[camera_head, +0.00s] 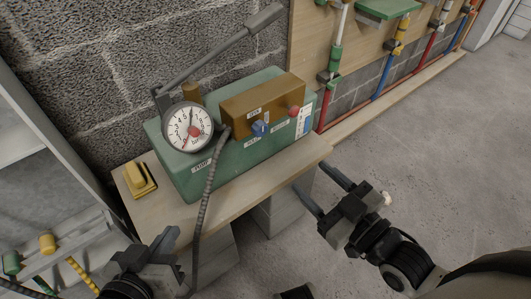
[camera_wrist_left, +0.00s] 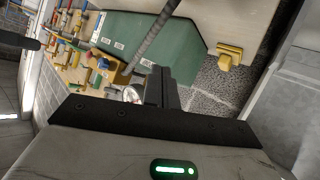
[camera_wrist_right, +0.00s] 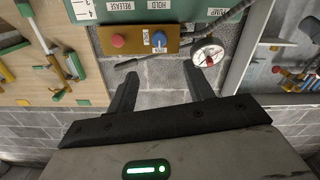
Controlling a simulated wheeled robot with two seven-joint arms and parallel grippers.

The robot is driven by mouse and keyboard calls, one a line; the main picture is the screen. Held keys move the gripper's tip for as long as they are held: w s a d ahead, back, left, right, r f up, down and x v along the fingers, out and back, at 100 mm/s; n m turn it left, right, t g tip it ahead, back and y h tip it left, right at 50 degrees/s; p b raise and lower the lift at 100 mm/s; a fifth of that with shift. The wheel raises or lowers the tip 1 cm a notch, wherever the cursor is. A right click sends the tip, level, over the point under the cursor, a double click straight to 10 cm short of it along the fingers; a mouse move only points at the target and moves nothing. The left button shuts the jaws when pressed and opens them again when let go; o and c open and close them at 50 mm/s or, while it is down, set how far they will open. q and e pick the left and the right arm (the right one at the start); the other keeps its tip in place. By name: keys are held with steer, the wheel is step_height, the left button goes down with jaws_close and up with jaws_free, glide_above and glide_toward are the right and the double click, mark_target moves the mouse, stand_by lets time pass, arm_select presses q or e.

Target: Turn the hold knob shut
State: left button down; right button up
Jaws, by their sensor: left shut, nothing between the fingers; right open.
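The blue hold knob (camera_head: 261,128) is on the front of a brown block (camera_head: 262,105) on a green pump unit (camera_head: 185,178). A HOLD label is beside it, and a red knob (camera_head: 293,111) is to its right. In the right wrist view the blue knob (camera_wrist_right: 159,40) has a pale mark; I cannot tell its turn position for sure. My right gripper (camera_head: 314,180) is open and empty, in front of the bench's right end, apart from the knob. My left gripper (camera_head: 172,238) is shut and empty, low at the bench's front; its fingers also show in the left wrist view (camera_wrist_left: 160,86).
A dial gauge (camera_head: 188,127) and a dark hose (camera_head: 209,185) stand left of the knob. A grey lever (camera_head: 222,50) rises behind. A yellow block (camera_head: 140,178) sits on the wooden bench (camera_head: 240,190). Coloured conduits (camera_head: 385,75) line the wall at right.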

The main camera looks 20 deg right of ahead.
mark_target(263, 131)
steer(key=b+x, duration=0.3)
steer(key=x, duration=1.2)
steer(key=shift+w+a+r, duration=0.1)
steer(key=shift+w, duration=0.3)
arm_select(q)
steer(key=shift+d+r+t+h, duration=0.6)
steer(key=shift+r+t, duration=0.1)
steer(key=shift+r, duration=0.1)
steer(key=shift+w+r, duration=0.1)
steer(key=shift+r, duration=0.1)
arm_select(e)
steer(key=c, duration=1)
